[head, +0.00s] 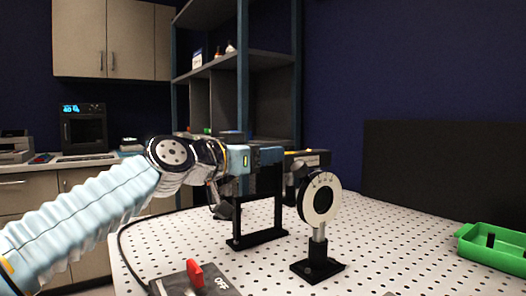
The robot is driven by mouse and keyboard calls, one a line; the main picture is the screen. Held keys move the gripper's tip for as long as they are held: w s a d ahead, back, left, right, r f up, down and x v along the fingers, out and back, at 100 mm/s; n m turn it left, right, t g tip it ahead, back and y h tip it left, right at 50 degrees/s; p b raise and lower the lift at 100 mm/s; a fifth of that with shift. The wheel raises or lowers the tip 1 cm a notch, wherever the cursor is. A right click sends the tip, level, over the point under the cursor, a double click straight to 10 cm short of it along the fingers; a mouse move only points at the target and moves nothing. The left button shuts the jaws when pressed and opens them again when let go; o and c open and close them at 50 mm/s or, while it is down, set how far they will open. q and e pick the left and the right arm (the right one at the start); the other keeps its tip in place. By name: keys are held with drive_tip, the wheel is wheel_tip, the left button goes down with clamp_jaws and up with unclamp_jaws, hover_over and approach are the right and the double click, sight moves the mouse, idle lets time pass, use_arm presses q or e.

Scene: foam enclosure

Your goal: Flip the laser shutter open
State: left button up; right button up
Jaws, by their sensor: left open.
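My left gripper (318,158) reaches in from the left above the perforated table, level with the top of a round mount. It is open, its fingers are small and dark, and I see nothing between them. The round mount (331,201) has a pale ring around a dark disc and stands upright on a post with a black base. A black upright frame (236,218) stands behind and left of it, its upper part hidden by my arm. A grey box (176,284) at the front edge carries a red lever (195,272) and lettering like "OFF". I cannot tell which part is the shutter. My right gripper is not in view.
The perforated white table (400,240) has free room right of the round mount. A green tray (490,252) lies at the right edge. A dark panel (430,165) stands behind the table. A dark shelf unit (265,60) rises at the back.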

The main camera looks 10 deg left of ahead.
use_arm(q)
drive_tip(key=shift+c, duration=0.3)
clamp_jaws()
drive_tip(key=b+v, duration=0.1)
drive_tip(key=v, duration=0.2)
drive_tip(key=b+v, duration=0.1)
drive_tip(key=shift+a+b, duration=0.35)
drive_tip(key=shift+a, duration=0.2)
drive_tip(key=shift+o, duration=0.3)
unclamp_jaws()
drive_tip(key=shift+s+a, duration=0.1)
drive_tip(key=shift+s, duration=0.1)
